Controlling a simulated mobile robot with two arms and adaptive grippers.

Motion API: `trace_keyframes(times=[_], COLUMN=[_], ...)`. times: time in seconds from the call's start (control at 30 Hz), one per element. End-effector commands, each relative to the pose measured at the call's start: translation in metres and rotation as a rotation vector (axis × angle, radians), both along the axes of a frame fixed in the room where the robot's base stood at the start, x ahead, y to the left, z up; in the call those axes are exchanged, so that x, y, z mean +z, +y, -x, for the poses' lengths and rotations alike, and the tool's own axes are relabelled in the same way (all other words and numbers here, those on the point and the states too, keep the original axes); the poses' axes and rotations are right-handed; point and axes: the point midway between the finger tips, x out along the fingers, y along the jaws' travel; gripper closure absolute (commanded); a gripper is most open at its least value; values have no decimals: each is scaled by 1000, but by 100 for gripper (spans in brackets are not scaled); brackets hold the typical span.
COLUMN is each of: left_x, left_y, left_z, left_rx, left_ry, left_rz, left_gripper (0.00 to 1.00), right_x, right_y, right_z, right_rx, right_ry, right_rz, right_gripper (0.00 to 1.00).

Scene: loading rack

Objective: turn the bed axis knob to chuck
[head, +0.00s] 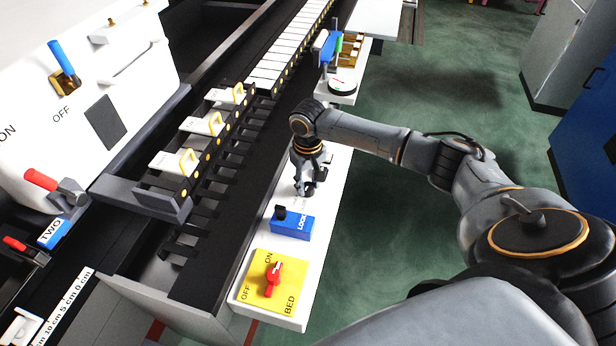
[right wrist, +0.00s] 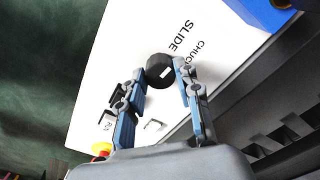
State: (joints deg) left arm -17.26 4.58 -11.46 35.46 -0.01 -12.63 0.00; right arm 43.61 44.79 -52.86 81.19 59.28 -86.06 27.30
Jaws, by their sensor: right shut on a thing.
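The bed axis knob (right wrist: 158,71) is a round black knob with a small white mark, on a white panel (right wrist: 115,75). The words CHUCK and SLIDE are printed beside it in the right wrist view. My right gripper (right wrist: 161,74) is shut on the knob, with one finger on each side of it. In the head view my right gripper (head: 307,188) points down at the white panel, beyond the blue LOCK block (head: 293,225). There the knob is mostly hidden by the fingers. My left gripper is not in view.
A yellow BED plate (head: 263,297) with a red ON/OFF switch (head: 273,275) sits at the near end of the panel. The black rack (head: 215,200) runs close along the left.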

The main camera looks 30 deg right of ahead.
Motion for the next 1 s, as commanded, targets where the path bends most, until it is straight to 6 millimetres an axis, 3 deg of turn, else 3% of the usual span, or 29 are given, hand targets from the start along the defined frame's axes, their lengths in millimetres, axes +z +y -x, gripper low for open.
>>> trace_keyframes(times=[0.03, 0.1, 0.4, 0.7, 1.0], left_x=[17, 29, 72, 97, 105], left_y=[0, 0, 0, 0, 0], left_z=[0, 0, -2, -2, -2], left_rx=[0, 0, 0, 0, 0], left_ry=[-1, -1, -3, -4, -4], left_rz=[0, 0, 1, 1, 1], left_gripper=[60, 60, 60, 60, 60], right_x=[7, 8, 6, 3, 0], right_y=[1, 1, 1, 1, 0], right_z=[1, 1, 1, 1, 0], right_rx=[-33, -87, -330, -508, -584], right_ry=[4, 5, 4, 3, 1], right_rz=[-2, -1, -2, -1, 0], right_gripper=[98, 98, 98, 98, 98])
